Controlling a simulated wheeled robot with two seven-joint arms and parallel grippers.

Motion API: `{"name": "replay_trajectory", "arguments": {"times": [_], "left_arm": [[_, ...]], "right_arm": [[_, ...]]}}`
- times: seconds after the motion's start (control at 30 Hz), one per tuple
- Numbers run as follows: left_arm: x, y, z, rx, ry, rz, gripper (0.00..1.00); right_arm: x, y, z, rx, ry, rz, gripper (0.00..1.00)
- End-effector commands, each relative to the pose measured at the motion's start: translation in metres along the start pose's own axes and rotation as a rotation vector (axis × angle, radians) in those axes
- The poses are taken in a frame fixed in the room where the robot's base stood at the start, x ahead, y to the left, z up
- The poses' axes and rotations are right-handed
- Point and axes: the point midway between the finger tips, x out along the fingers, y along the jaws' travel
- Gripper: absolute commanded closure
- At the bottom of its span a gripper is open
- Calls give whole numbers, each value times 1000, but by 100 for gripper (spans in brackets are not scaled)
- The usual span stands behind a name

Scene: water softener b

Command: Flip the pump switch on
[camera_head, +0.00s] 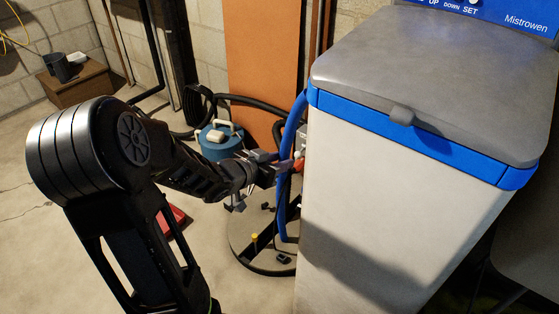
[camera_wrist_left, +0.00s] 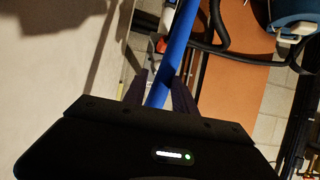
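My left gripper (camera_head: 286,165) reaches in from the left to the side of the water softener (camera_head: 385,200), close by the blue hose (camera_head: 287,120). In the left wrist view its two dark fingers (camera_wrist_left: 160,95) stand apart. The blue hose (camera_wrist_left: 178,45) runs through the gap between them in the picture; I cannot tell whether it is between the fingers or beyond them. A small grey box (camera_head: 304,135), possibly the pump switch, sits just above the fingertips at the softener's edge, partly hidden. Its lever position cannot be made out. My right gripper is not in view.
The softener has a grey lid (camera_head: 430,75). Behind the gripper are a blue canister (camera_head: 218,145), black hoses and an orange panel (camera_head: 262,50). A round pump cover (camera_head: 262,235) lies on the floor below. A brown box (camera_head: 78,85) stands at the back left. The left floor is mostly clear.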

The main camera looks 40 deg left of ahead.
Motion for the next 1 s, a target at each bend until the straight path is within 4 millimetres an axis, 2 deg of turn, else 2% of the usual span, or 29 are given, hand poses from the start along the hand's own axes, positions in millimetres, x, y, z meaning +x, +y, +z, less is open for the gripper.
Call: {"name": "replay_trajectory", "arguments": {"times": [0.27,0.67,0.7,1.0], "left_arm": [[25,1,4,2,1,2,67],[83,1,4,1,0,2,67],[78,0,0,0,0,0,71],[78,0,0,0,0,0,95]], "right_arm": [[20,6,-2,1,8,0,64],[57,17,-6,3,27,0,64],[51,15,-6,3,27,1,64],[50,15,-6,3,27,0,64]]}}
